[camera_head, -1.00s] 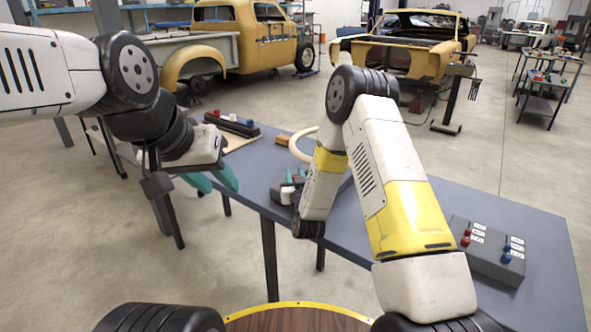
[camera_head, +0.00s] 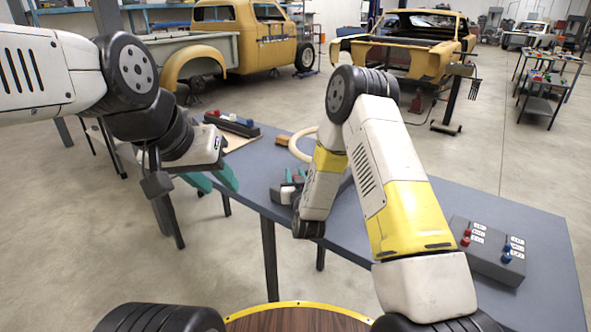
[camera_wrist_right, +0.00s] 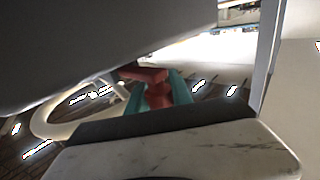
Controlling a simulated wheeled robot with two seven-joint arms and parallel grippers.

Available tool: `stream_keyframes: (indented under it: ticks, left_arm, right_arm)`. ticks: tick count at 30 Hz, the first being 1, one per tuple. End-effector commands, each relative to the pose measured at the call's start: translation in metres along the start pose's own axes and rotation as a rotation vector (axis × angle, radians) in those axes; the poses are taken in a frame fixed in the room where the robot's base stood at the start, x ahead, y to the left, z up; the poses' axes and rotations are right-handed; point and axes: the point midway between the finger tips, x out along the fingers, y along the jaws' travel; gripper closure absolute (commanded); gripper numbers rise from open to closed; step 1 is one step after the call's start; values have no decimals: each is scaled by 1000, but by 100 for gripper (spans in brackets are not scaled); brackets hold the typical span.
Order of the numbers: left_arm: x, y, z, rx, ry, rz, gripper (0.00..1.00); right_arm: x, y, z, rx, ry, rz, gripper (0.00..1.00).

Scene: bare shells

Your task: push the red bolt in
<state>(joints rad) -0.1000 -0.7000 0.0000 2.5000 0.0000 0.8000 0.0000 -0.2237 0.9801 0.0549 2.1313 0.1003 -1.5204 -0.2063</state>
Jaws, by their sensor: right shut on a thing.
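The red bolt (camera_wrist_right: 157,88) shows in the right wrist view as a red piece with a broad bar at its far end. It sits between the teal fingers of my right gripper (camera_wrist_right: 158,100), which is shut on it. In the head view my right gripper (camera_head: 292,178) is low over the blue-grey table, partly behind my right forearm; the bolt is not clear there. What the bolt sits in is hidden. My left gripper (camera_head: 214,179) is open and empty, its teal fingers apart, at the table's left edge.
The blue-grey table (camera_head: 375,250) carries a grey box (camera_head: 488,252) with red and blue knobs and labels at right. A dark block (camera_head: 232,124) with coloured tops stands at the far left end. A cream ring (camera_head: 300,146) and an orange-brown block (camera_head: 283,141) lie behind my right gripper.

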Motion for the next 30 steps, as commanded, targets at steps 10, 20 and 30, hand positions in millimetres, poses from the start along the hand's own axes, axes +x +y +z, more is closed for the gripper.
stream_keyframes:
  ticks: [10,20,30]
  left_arm:
    - [0,0,0,0,0,0,64]
    - [0,0,0,0,0,0,64]
    - [0,0,0,0,0,0,64]
  right_arm:
    - [18,19,0,0,2,3,100]
    - [24,25,0,-1,1,5,69]
    - [23,23,0,0,0,1,51]
